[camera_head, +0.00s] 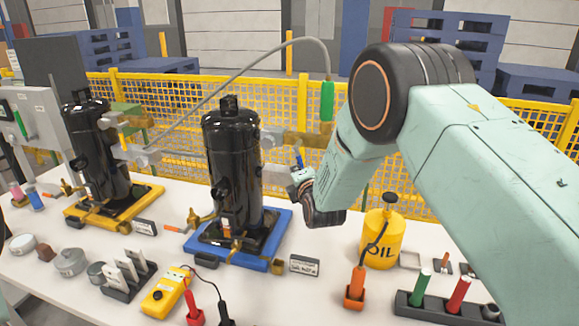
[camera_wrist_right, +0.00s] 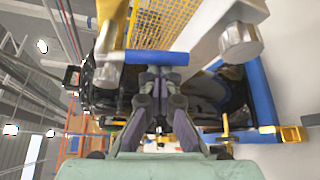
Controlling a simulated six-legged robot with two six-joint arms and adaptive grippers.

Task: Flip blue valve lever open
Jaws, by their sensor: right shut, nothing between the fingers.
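The blue valve lever (camera_head: 298,157) is a small upright piece beside the black compressor (camera_head: 232,165) on the blue pallet (camera_head: 275,255). In the right wrist view, the blue lever (camera_wrist_right: 150,57) lies as a bar across the picture, just beyond my fingertips. My right gripper (camera_head: 298,176) is at the compressor's right side, close to the lever. In the right wrist view its fingers (camera_wrist_right: 163,76) are together with nothing between them. I cannot tell whether they touch the lever. My left gripper is not in view.
A second black compressor (camera_head: 97,150) stands on a yellow pallet (camera_head: 125,210) to the left. A yellow oil can (camera_head: 382,240), a yellow meter (camera_head: 163,292) and a dark tool rack (camera_head: 440,308) are on the white table. A grey hose (camera_head: 235,85) arches behind. Yellow mesh fencing (camera_head: 270,105) runs behind the table.

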